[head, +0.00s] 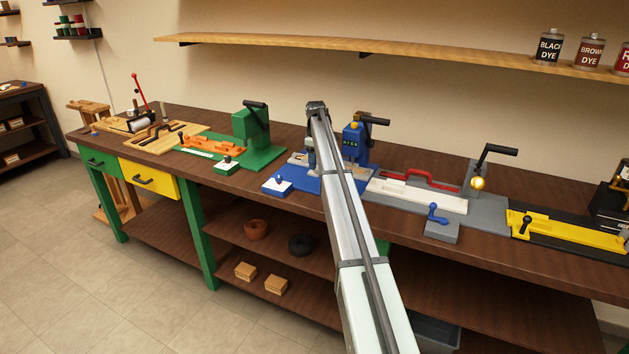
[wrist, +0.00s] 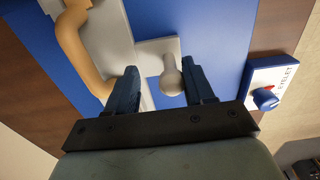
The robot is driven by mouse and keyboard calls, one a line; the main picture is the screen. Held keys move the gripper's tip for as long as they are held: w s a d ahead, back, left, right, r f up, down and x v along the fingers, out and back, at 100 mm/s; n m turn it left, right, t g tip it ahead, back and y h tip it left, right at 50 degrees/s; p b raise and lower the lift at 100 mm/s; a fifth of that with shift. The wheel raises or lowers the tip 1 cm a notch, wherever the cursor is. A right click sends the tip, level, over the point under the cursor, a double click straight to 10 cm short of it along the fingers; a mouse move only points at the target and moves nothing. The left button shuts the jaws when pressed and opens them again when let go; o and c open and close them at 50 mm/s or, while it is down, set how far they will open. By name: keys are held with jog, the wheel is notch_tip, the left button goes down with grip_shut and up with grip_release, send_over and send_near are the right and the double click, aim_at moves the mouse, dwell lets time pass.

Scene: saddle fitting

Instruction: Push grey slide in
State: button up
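A light grey slide (wrist: 147,50) lies on the blue base (wrist: 215,30) in the wrist view, with a grey round-ended knob (wrist: 171,80) standing on it. My gripper (wrist: 160,88) is open, with its dark blue fingers apart on either side of the knob. The knob is closer to the right finger; I cannot tell whether they touch. In the head view my gripper (head: 311,158) is down at the blue station (head: 325,185), and my arm hides much of this station and its slide.
A tan curved handle (wrist: 78,45) is left of the slide. A white box labelled EYELET with a blue knob (wrist: 264,98) is to the right. In the head view, a green station (head: 265,158) stands left of the blue one and a grey station (head: 484,212) stands right.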

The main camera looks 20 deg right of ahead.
jog(key=shift+s+a, duration=0.1)
dwell(0.3)
jog(key=shift+r, duration=2.95)
